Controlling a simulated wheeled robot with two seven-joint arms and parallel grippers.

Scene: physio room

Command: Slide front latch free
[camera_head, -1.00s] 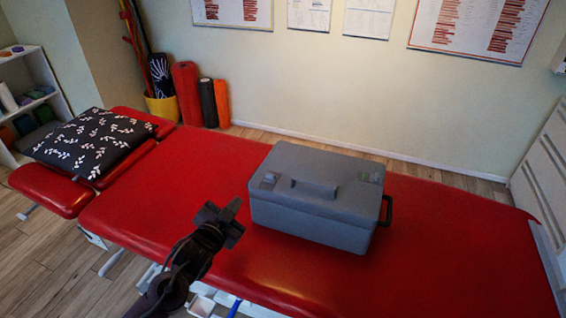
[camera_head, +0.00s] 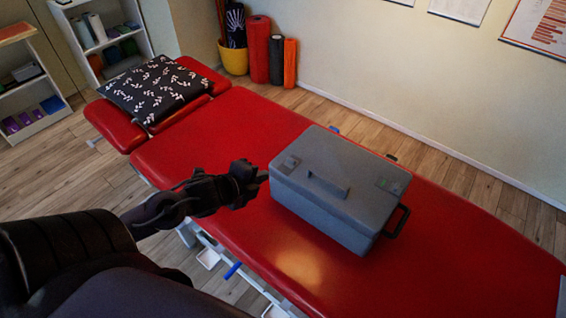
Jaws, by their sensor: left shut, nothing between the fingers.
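A grey-blue lidded case (camera_head: 325,205) stands on the red treatment table (camera_head: 255,255). Its lid looks closed. A raised handle piece (camera_head: 328,185) lies on the lid. A small latch-like fitting (camera_head: 290,164) sits near the lid's left end, and another fitting (camera_head: 388,186) is near its right end. A dark handle (camera_head: 398,221) sticks out from the right side. My left gripper (camera_head: 262,177) is shut and empty, its tips close to the left end of the case. I cannot tell whether they touch it. My right gripper is not in view.
A black patterned pillow (camera_head: 156,90) lies on the table's head end. Foam rollers (camera_head: 259,50) and a yellow bin (camera_head: 234,58) stand by the wall. Shelves (camera_head: 104,35) stand at the back left. The table right of the case is clear.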

